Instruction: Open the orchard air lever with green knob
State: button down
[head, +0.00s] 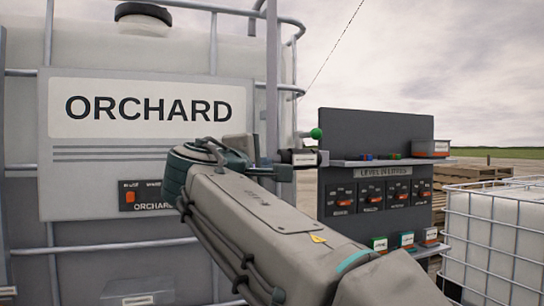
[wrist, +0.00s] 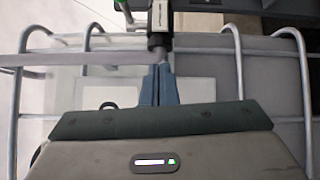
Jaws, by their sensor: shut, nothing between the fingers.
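The lever's round green knob (head: 316,133) stands at the top of a short stem, up and right of a dark valve body (head: 304,157) with a white label. In the wrist view the valve body (wrist: 159,26) is at top centre, and a bit of green knob (wrist: 120,4) shows at the top edge, left of it. My gripper (wrist: 160,67) is shut and empty, its blue-grey fingertips close below the valve body. I cannot tell whether they touch it. In the head view my arm hides most of the gripper.
A white tank in a metal cage carries the ORCHARD sign (head: 148,108). A dark panel (head: 375,130) with several orange-switched units and a shelf stands behind the valve. A second caged tank (head: 495,235) is at right. Cage bars (wrist: 237,70) flank my gripper.

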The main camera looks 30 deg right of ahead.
notch_tip(320, 180, up, 3)
jog(key=h, duration=0.1)
jog(key=p, duration=0.4)
send_near(306, 135)
jog(key=w+d, duration=0.1)
jog(key=w, duration=0.3)
jog(key=d, duration=0.3)
jog(key=shift+s+d+r+h, duration=0.15)
jog(key=shift+s+h, duration=0.15)
jog(key=shift+d+p, duration=0.3)
jog(key=shift+p, duration=0.05)
